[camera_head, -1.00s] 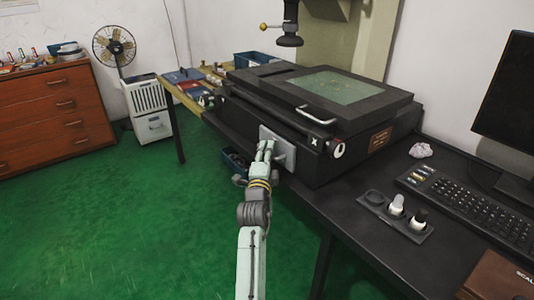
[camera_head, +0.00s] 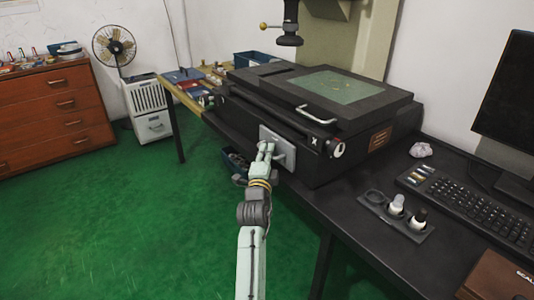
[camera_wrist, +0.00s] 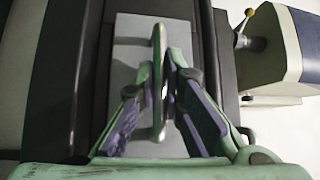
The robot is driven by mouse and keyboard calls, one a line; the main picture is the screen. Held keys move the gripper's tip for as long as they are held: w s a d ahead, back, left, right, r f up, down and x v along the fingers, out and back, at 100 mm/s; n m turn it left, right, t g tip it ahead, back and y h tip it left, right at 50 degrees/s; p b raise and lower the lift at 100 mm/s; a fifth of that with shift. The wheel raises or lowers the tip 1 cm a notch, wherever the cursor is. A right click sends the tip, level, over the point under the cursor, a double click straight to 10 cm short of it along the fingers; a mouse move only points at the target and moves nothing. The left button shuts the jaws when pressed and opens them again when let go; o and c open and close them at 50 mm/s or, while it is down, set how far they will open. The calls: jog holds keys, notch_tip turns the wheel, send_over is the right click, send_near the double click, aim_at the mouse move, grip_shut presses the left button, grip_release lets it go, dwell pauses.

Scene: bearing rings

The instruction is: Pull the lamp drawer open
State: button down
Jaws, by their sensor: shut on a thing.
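The lamp drawer shows as a light grey front panel (camera_head: 268,134) set in the near side of the black measuring machine (camera_head: 352,112). Its bar handle (camera_wrist: 159,85) runs lengthwise down the middle of the panel in the wrist view. My gripper (camera_head: 265,150) reaches up to the panel from below. In the wrist view my gripper's fingers (camera_wrist: 166,88) lie on both sides of the bar and are shut on it. The panel looks flush or nearly flush with the machine; I cannot tell a gap. My fingers hide part of the handle in the head view.
The dark table (camera_head: 370,225) holds a tray with small bottles (camera_head: 397,213), a keyboard (camera_head: 455,205) and crumpled paper (camera_head: 421,150). A blue bin (camera_head: 234,160) stands under the machine. The green floor (camera_head: 130,220) to the left is clear.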

jog(key=s+a+b, duration=0.7)
jog(key=a+b, duration=0.2)
jog(key=b, duration=0.1)
jog(key=shift+a, duration=0.4)
jog(key=c, duration=1.7)
grip_release()
jog(key=shift+d, duration=0.1)
jog(key=shift+r, duration=0.1)
